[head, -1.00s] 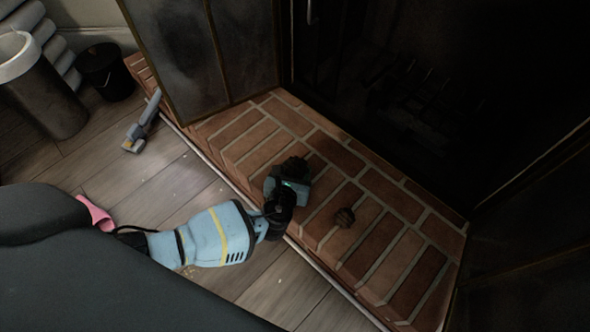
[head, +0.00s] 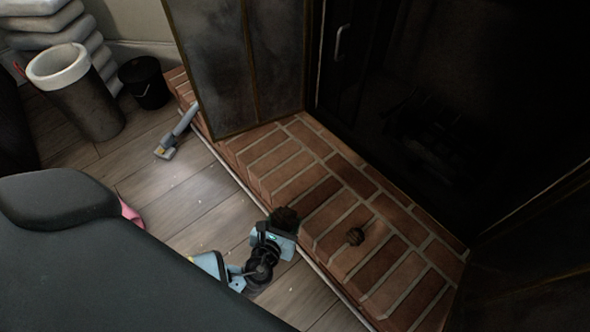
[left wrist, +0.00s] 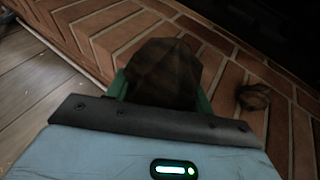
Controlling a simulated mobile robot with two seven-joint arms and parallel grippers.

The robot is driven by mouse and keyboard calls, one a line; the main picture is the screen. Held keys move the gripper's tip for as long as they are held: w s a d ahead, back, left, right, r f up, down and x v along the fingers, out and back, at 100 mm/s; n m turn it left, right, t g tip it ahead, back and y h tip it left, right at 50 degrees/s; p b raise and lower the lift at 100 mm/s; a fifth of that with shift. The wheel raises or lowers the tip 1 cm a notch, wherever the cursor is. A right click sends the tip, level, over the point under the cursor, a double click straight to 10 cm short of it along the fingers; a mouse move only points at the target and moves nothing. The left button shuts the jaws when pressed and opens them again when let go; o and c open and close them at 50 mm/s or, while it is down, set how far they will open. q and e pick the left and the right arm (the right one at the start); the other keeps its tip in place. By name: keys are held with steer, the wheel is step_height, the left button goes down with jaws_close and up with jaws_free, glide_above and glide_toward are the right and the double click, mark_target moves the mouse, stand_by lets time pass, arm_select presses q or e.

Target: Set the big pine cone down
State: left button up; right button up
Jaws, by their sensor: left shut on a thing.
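My left gripper (head: 279,229) is near the front edge of the brick hearth in the head view. It is shut on the big pine cone (head: 286,216), a dark brown lump at its fingertips. In the left wrist view the big pine cone (left wrist: 166,72) sits between the green fingers, in front of the bricks; I cannot tell whether it touches them. A smaller pine cone (head: 355,236) lies on the hearth to the right of the gripper, and also shows at the right of the left wrist view (left wrist: 254,97). My right gripper is not in view.
The brick hearth (head: 330,192) has free room around the small cone. A dark fireplace opening (head: 430,120) and glass door panel (head: 235,70) stand behind it. A grey-blue tool (head: 178,132), black bucket (head: 146,88) and tall bin (head: 88,105) stand or lie at the left.

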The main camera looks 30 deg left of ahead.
arm_select(q)
steer(key=shift+s+a, duration=0.15)
steer(key=shift+s, duration=0.75)
steer(key=w+d+r+n+y, duration=0.1)
steer(key=d+r, duration=0.2)
steer(key=r, duration=0.5)
steer(key=w+d+r+n+g+y, duration=0.1)
steer(key=w+d+r, duration=0.1)
steer(key=r, duration=0.6)
steer(key=w+d+r+n+y, duration=0.1)
steer(key=d+r, duration=0.2)
steer(key=r, duration=0.5)
steer(key=s+a+r+n+g+y, duration=0.2)
steer(key=s+a+r, duration=0.2)
steer(key=r, duration=0.5)
steer(key=s+a+r+n+g+y, duration=0.2)
steer(key=s+a+r, duration=0.3)
steer(key=r, duration=0.4)
steer(key=shift+s+n+y, duration=0.7)
steer(key=shift+s+n, duration=0.1)
steer(key=shift+s, duration=0.05)
